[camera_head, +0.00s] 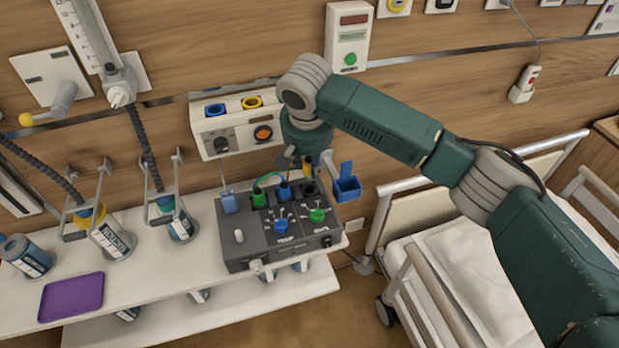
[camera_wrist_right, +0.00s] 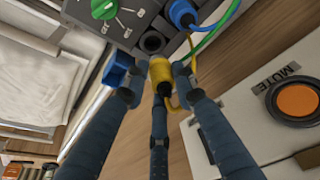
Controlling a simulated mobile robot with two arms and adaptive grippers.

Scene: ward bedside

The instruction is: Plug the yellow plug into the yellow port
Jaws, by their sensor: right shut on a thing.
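The yellow plug (camera_wrist_right: 161,71) sits between the fingers of my right gripper (camera_wrist_right: 158,80) in the wrist view, with a yellow cord trailing from it. In the head view, this gripper (camera_head: 308,160) is above the back right corner of the grey console (camera_head: 240,252), and its wrist hides much of the plug. A dark, empty round socket (camera_wrist_right: 152,42) lies just beyond the plug in the wrist view; I see no yellow on it. The plug appears apart from it. A yellow-ringed port (camera_head: 252,102) is on top of the white wall unit. My left gripper is not in view.
A green plug (camera_head: 259,198) and a blue plug (camera_head: 284,189) stand in the console beside the dark socket. A blue bin (camera_head: 347,189) hangs at its right. A purple tray (camera_head: 71,297) lies at the shelf's left. The bed (camera_head: 450,258) is to the right.

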